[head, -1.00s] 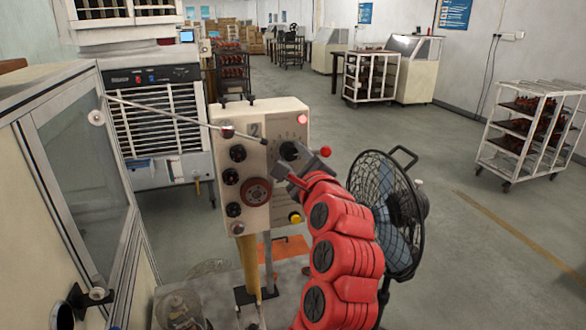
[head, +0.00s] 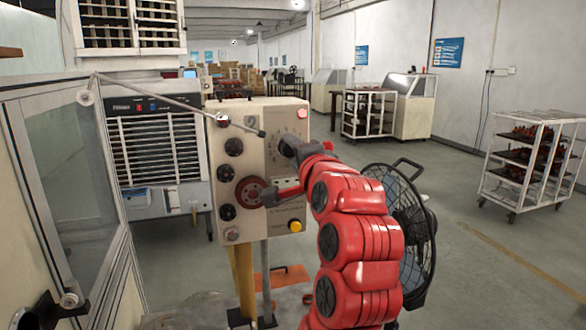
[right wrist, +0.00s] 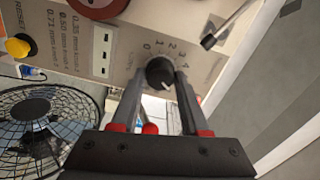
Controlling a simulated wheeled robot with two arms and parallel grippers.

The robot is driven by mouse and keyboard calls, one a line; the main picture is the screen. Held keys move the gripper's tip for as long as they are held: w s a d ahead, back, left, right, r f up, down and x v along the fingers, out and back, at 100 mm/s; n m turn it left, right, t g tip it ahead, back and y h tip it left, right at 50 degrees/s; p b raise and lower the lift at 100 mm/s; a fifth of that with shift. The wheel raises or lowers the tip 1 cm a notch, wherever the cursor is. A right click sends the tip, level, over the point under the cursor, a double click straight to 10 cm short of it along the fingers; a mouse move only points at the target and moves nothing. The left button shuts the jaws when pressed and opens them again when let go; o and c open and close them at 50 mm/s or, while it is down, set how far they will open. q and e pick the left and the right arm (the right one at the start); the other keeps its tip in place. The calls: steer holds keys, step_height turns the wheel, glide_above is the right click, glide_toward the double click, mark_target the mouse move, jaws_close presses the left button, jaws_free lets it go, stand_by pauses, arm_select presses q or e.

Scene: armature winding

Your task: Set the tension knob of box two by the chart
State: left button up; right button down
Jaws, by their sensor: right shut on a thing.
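Box two (head: 262,205) is the cream control box marked 2, standing on a post. Its black tension knob (right wrist: 159,72) has a printed scale from 0 to 4 around it. The chart (right wrist: 72,36) is printed on the box face, with wire sizes 0.35, 0.50 and 0.71 mm and knob values too small to read surely. My right gripper (right wrist: 161,82) is shut on the knob, one finger at each side. A pale mark shows on the knob's lower part; its setting is hard to tell. In the head view my gripper partly covers the knob. My left gripper is out of view.
A black fan (head: 400,215) stands just right of my right arm. A glass-doored cabinet (head: 68,165) is close on the left, with a rod (head: 175,98) reaching across the box's upper front. A yellow RESET button (right wrist: 19,47) sits on the box.

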steer(key=n+b, duration=0.8)
steer(key=shift+r+n+b, duration=0.15)
steer(key=shift+n+b, duration=1.7)
steer(key=shift+n, duration=0.05)
steer(key=shift+r, duration=0.1)
steer(key=c, duration=0.8)
jaws_free()
steer(key=o, duration=0.4)
steer(key=shift+w, duration=0.15)
steer(key=shift+s+f, duration=0.2)
